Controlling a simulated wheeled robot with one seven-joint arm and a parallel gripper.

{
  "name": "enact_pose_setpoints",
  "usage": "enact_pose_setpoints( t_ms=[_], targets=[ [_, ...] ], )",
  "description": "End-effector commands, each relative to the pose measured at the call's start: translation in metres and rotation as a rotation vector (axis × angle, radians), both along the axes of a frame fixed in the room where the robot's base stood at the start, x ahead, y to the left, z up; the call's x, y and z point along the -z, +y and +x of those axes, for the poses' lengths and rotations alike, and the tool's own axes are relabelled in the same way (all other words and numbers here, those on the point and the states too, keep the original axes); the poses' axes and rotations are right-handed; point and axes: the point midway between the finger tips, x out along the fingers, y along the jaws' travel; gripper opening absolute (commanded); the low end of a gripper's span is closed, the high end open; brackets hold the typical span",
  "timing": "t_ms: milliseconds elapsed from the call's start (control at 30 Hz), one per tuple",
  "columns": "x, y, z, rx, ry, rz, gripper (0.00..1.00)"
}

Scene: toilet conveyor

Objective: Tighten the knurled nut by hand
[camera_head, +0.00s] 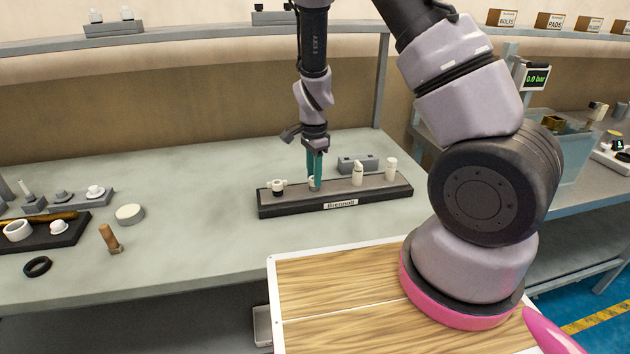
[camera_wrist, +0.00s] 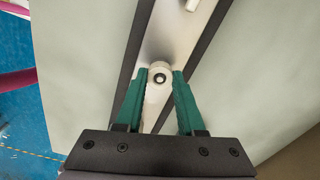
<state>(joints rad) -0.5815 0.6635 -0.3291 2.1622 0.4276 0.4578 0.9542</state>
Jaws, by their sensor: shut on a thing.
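In the head view the fingers mostly hide this nut. The knurling is too small to make out, and I cannot tell how tight the nut sits.
Other white fittings stand on the rack: one at left (camera_head: 277,187), two at right (camera_head: 358,173) (camera_head: 391,169). A grey block (camera_head: 357,163) lies behind.

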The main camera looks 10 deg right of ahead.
Motion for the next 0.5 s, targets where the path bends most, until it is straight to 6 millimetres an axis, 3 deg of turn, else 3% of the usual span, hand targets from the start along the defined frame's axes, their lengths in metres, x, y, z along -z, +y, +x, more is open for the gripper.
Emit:
enact_pose_setpoints(
  t_ms=[300,500],
  targets=[
    [-0.0001,0.0008,0.0011,0.410,-0.003,0.000,0.00],
    [-0.0003,0.0008,0.0012,0.436,-0.003,0.002,0.00]
  ],
)
